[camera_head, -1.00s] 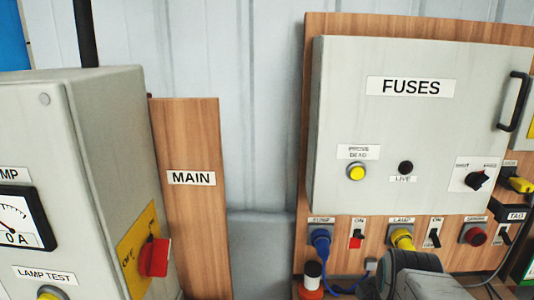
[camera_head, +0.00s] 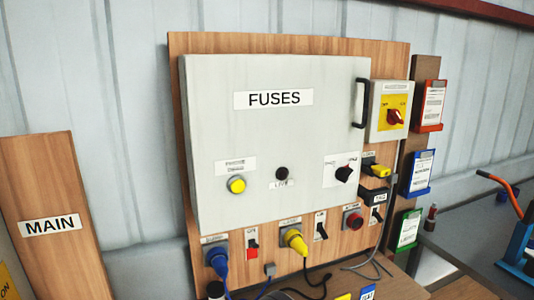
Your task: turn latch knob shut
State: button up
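The black latch knob (camera_head: 343,173) sits on a small white label plate at the lower right of the grey FUSES door (camera_head: 275,130). Its pointer seems tilted toward the upper right; the lettering around it is too small to read surely. The door looks closed flat, with a black handle (camera_head: 360,103) on its right edge. My gripper is not in this view.
Below the door are a blue plug (camera_head: 218,262), a yellow plug (camera_head: 294,240), small switches and loose cables. A red rotary switch (camera_head: 395,117) is on a box to the right. Coloured card holders hang further right, above a dark bench (camera_head: 470,235).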

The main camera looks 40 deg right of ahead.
aim_at(343, 175)
jog(key=k+z, duration=0.15)
jog(key=z, duration=0.9)
